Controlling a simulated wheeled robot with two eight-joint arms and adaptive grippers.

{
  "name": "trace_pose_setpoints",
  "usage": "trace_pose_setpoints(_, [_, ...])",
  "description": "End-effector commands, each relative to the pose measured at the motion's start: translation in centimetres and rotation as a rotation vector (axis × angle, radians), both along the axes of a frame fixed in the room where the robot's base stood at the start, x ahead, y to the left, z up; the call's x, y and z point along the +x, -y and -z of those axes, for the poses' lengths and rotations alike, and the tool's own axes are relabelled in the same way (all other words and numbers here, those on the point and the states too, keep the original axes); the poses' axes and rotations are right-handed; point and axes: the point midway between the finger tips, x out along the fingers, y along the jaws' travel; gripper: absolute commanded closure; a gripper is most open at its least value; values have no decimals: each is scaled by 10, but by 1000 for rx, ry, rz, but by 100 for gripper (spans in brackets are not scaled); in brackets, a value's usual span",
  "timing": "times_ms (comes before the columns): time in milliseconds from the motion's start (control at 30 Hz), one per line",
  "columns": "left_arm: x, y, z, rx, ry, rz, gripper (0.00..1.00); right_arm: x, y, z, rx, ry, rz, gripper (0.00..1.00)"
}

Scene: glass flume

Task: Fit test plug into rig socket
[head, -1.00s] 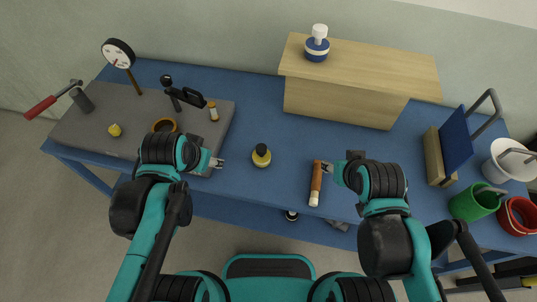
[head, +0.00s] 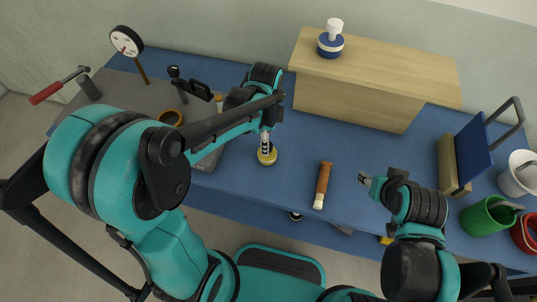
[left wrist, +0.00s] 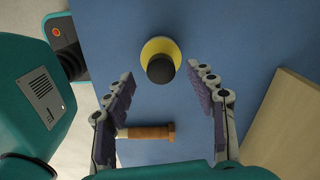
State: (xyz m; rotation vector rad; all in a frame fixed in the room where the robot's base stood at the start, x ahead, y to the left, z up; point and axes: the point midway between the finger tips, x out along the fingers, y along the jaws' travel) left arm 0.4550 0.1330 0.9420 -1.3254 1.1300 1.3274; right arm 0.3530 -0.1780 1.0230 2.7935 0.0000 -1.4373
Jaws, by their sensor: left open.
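A yellow round piece with a black knob, which looks like the test plug (head: 267,156), stands on the blue table. My left gripper (head: 265,137) is over it, pointing down. In the left wrist view the plug (left wrist: 160,50) shows at the fingertips, and the left gripper (left wrist: 160,78) is open with nothing held. A gold ring, possibly the rig socket (head: 172,117), sits on the grey plate (head: 140,92) at the left, partly hidden by my left arm. My right gripper (head: 366,179) is above the table, apart from objects; its jaws are too small to read.
A brown-handled tool (head: 323,185) lies right of the plug. A black toggle clamp (head: 190,88) and a dial gauge (head: 127,42) stand on the plate. A wooden box (head: 350,100) with a blue-white bottle (head: 330,42) is behind. Green (head: 487,217) and white cups are at right.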

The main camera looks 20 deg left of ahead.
Motion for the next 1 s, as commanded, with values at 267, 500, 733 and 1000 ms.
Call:
trace_pose_setpoints(267, [2, 2, 43, 0, 1, -1, 44, 0, 0, 24, 0, 0, 0, 54])
trace_pose_setpoints(500, [2, 2, 45, 0, 2, -2, 44, 0, 0, 24, 0, 0, 0, 54])
trace_pose_setpoints(733, [2, 2, 45, 0, 2, -2, 97, 0, 0, 23, 0, 0, 0, 54])
trace_pose_setpoints(1000, [2, 2, 45, 0, 2, -2, 100, 0, 0, 23, 0, 0, 0, 54])
